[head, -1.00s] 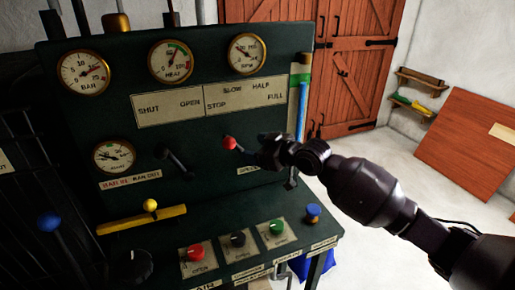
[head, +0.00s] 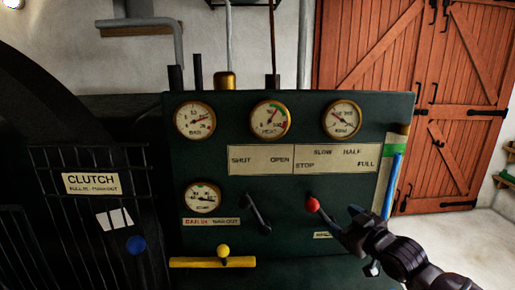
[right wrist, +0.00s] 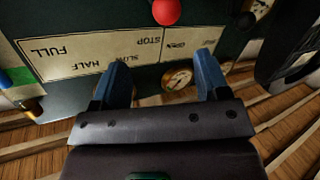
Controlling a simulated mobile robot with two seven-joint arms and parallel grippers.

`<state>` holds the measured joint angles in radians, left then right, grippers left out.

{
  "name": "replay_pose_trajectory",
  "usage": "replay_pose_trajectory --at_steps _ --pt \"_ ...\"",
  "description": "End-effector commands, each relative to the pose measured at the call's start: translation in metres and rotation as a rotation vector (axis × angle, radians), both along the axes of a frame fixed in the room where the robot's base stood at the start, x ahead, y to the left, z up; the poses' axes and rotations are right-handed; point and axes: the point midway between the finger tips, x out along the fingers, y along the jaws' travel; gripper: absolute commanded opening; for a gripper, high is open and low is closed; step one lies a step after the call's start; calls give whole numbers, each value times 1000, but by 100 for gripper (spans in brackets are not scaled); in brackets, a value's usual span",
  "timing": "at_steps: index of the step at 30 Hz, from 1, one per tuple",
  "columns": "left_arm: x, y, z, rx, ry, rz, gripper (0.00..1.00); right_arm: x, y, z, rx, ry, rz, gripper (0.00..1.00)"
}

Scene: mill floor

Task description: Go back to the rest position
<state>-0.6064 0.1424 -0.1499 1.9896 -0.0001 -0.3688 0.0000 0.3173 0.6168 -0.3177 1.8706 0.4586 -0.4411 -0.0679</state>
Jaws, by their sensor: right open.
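My right gripper (head: 364,226) is in front of the lower right of the dark green control panel (head: 290,225). Its two blue fingers stand apart with nothing between them in the right wrist view (right wrist: 163,75). A lever with a red knob (head: 312,205) is just to the left of the gripper in the head view. The red knob also shows at the top of the right wrist view (right wrist: 166,11), beyond the fingertips and apart from them. My left gripper is not in view.
A dark lever (head: 257,214) and a yellow bar with a yellow knob (head: 223,251) are left on the panel. A clutch guard (head: 92,184) with a blue knob (head: 136,245) stands further left. Wooden doors (head: 410,100) are behind, and floor shows at right.

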Motion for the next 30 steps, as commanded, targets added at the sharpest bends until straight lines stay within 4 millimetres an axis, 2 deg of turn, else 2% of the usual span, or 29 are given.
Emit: replay_pose_trajectory --at_steps 5,11,17,24,27,30 --pt "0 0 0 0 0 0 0 -30 -6 -44 22 16 -68 68" --pt "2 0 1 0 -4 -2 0 -80 -19 -107 45 73 -174 68" --pt "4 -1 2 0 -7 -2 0 -143 -34 -170 61 168 -291 68" --pt "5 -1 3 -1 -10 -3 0 -232 -51 -239 86 329 -428 68" --pt "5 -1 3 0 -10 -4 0 -266 -54 -261 106 399 -472 68" --pt "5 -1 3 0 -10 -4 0 -291 -55 -277 115 449 -499 68"
